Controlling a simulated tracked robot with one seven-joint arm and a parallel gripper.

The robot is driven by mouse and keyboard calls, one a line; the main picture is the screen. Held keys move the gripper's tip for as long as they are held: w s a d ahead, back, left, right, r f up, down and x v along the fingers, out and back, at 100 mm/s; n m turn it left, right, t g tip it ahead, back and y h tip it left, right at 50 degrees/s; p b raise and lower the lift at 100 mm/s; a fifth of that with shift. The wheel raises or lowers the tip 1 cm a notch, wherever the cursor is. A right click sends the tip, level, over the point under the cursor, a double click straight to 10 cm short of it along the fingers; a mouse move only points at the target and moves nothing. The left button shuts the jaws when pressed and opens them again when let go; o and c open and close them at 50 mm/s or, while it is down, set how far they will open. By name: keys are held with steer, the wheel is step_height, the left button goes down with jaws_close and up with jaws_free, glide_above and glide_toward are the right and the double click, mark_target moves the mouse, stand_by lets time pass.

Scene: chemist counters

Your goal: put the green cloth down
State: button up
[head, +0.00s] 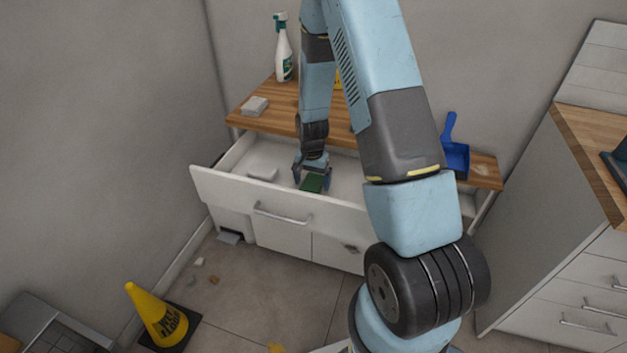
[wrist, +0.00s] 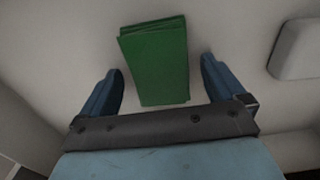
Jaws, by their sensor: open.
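The green cloth (head: 312,183) is a folded rectangle lying in the open white drawer (head: 235,187). In the wrist view the cloth (wrist: 158,62) lies flat on the pale drawer floor. My gripper (head: 312,178) is inside the drawer, just over the cloth. In the wrist view my gripper's (wrist: 163,80) two blue fingers stand apart on either side of the cloth, with a gap on each side. My gripper is open and holds nothing. How high the fingertips are above the drawer floor is hard to tell.
A white block (head: 262,174) lies in the drawer to the left. On the wooden counter (head: 275,115) are a spray bottle (head: 283,50), a pale folded cloth or sponge (head: 255,106) and a blue dustpan (head: 454,152). A yellow cone (head: 155,315) stands on the floor.

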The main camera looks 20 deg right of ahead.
steer(key=shift+r, duration=0.15)
step_height(320, 180, up, 12)
step_height(320, 180, up, 12)
steer(key=n+t, duration=0.1)
steer(key=n, duration=0.1)
glide_above(312, 182)
steer(key=s, duration=0.4)
steer(key=s+r+n+t, duration=0.4)
steer(key=s+r, duration=1.5)
steer(key=s, duration=0.5)
steer(key=shift+d+r+n+t, duration=0.25)
steer(key=shift+r+n+t, duration=0.05)
steer(key=shift+n, duration=0.3)
steer(key=shift+o, duration=0.3)
